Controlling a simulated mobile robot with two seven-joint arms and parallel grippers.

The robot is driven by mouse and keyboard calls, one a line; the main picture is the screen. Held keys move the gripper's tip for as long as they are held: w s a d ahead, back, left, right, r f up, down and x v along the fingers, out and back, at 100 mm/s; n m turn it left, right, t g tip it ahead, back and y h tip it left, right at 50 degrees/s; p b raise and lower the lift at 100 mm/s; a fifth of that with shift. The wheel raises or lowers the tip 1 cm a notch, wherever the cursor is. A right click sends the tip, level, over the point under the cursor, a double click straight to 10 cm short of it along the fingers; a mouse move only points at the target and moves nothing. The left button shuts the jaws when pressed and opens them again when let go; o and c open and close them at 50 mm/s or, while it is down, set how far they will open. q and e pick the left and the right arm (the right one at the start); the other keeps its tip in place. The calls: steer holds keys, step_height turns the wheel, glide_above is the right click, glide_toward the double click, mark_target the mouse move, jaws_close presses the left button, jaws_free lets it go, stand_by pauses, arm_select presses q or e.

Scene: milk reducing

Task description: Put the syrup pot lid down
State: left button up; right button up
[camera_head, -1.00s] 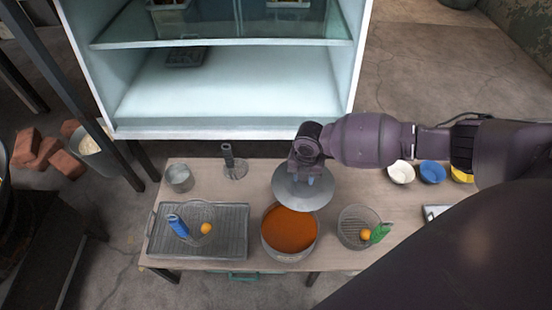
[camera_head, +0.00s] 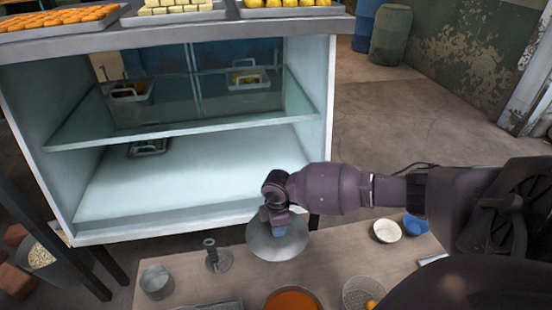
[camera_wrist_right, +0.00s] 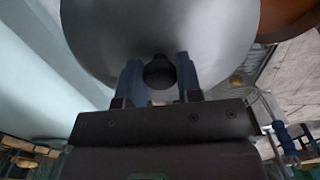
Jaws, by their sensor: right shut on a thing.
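The syrup pot lid (camera_head: 277,246) is a round grey metal disc, held over the far edge of the table behind the pot. My right gripper (camera_head: 275,216) is above it, shut on its knob. In the right wrist view the two blue fingers (camera_wrist_right: 159,80) close on the dark knob (camera_wrist_right: 159,72), and the lid (camera_wrist_right: 215,40) fills much of the picture. Whether the lid touches the table is hard to tell. The syrup pot (camera_head: 293,299) is uncovered, with orange-brown syrup, cut off at the bottom edge of the head view. My left gripper is not in view.
On the table (camera_head: 205,282) stand a metal cup (camera_head: 156,282), an upright-handled tool (camera_head: 212,257), a wire basket (camera_head: 362,295), a white bowl (camera_head: 387,231) and a blue bowl (camera_head: 416,226). A glass-shelved cabinet (camera_head: 190,225) stands just behind. Bare table lies right of the lid.

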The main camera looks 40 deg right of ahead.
step_height(320, 180, down, 15)
steer(key=b, duration=0.5)
steer(key=shift+s+b, duration=0.15)
steer(key=shift+b, duration=0.2)
steer(key=shift+f, duration=0.45)
step_height(320, 180, down, 4)
steer(key=shift+f+b, duration=0.1)
steer(key=shift+b, duration=0.95)
steer(key=shift+f, duration=0.1)
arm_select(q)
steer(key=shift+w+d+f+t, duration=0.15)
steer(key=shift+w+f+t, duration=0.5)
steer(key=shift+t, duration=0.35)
arm_select(e)
steer(key=shift+w, duration=0.2)
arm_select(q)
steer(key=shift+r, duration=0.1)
arm_select(e)
steer(key=shift+r, duration=0.2)
steer(key=shift+f, duration=0.1)
